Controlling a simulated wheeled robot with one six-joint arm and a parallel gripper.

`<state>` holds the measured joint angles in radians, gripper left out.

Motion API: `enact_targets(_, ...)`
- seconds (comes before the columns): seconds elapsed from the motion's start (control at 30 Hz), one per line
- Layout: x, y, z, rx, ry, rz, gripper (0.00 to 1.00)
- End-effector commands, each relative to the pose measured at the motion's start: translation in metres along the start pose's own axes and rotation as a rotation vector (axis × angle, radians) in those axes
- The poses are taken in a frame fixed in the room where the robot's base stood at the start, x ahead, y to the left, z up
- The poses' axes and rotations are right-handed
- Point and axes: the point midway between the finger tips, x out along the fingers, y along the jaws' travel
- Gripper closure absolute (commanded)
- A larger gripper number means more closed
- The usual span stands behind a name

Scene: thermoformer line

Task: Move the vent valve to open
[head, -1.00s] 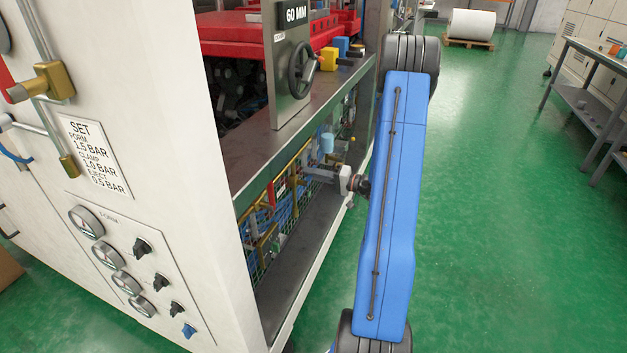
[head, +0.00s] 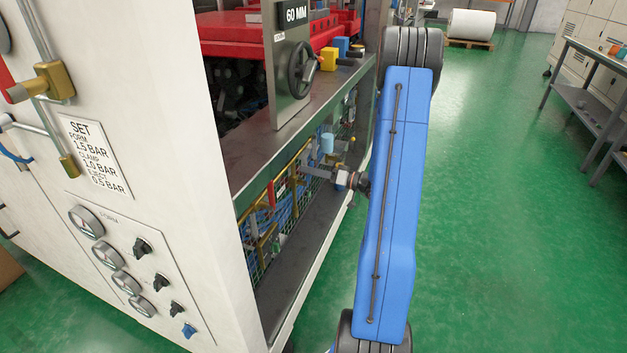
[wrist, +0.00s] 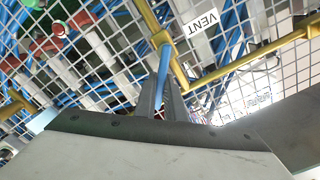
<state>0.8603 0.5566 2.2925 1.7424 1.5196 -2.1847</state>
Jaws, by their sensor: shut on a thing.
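The vent valve shows in the wrist view beside a white label (wrist: 203,23) reading VENT. Its slim blue lever (wrist: 162,66) runs down from a brass-yellow pipe fitting into my gripper. My gripper (wrist: 165,88) is shut on this lever, with one grey finger on each side of it. In the head view my gripper (head: 306,170) reaches into the open lower bay of the machine, close to the yellow pipes. The valve is too small there to make out, and the fingers hide part of the lever in the wrist view.
A wire mesh guard (wrist: 110,75) with blue hoses and yellow pipes lies behind the lever. In the head view, the machine's grey shelf (head: 262,150) with a handwheel (head: 301,70) is above the bay. Open green floor (head: 500,230) lies to the right.

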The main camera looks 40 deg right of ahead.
Motion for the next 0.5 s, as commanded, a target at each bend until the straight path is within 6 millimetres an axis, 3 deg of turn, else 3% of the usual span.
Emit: enact_targets(0.5,0.0002,-0.0057,0.0002,-0.114,0.0,0.0,1.0)
